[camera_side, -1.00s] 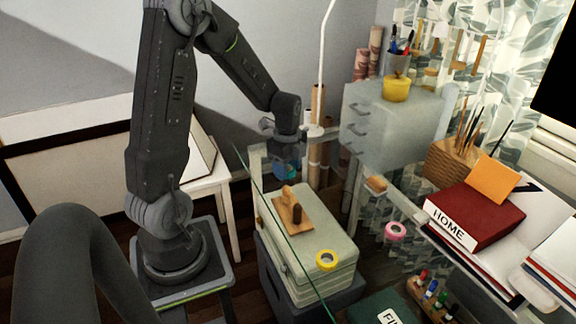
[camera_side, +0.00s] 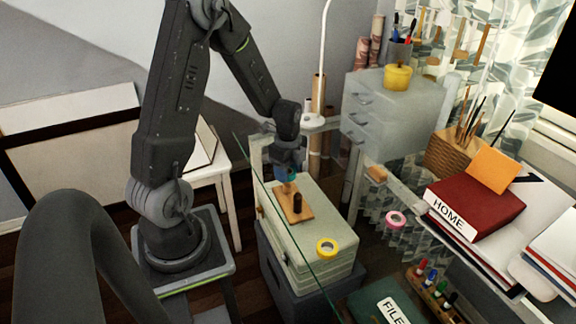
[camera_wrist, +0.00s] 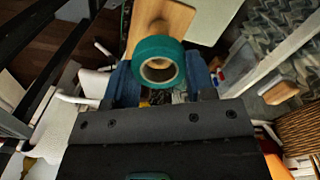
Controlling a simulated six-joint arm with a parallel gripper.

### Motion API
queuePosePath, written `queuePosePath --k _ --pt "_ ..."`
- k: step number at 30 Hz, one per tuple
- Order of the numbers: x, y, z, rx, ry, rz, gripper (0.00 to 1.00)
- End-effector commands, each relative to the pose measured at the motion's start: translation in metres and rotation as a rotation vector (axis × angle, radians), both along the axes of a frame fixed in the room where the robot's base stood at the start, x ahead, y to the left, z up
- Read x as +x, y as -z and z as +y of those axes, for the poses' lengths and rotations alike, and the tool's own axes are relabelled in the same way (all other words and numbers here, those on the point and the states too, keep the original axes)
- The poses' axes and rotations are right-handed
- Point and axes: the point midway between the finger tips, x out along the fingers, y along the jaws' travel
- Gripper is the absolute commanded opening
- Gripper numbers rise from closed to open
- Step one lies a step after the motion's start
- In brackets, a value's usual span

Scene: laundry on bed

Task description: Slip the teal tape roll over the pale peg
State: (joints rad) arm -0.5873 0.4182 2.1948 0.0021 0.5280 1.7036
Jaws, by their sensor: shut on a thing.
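My gripper (camera_side: 287,168) is shut on the teal tape roll (camera_wrist: 158,48), which shows between the two fingers in the wrist view. In the side view the teal roll (camera_side: 291,177) is a small patch under the fingers, mostly hidden. The wooden board (camera_side: 304,213) lies on the pale green case. The pale peg (camera_side: 287,188) stands on the board, just under the roll. I cannot tell whether the roll is around its top or above it. A dark brown peg (camera_side: 297,203) stands nearer the camera. In the wrist view the board (camera_wrist: 178,17) lies beyond the roll.
A yellow tape roll (camera_side: 327,247) lies on the case's (camera_side: 300,250) near end. A pink tape roll (camera_side: 396,220) lies on the glass desk to the right. A grey drawer unit (camera_side: 392,112) stands behind. The glass edge runs close to the case.

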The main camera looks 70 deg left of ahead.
Motion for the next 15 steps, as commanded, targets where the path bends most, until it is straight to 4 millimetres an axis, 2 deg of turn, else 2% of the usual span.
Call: queuePosePath --k 15 --pt "0.0 0.02 0.0 0.0 0.0 0.001 0.28"
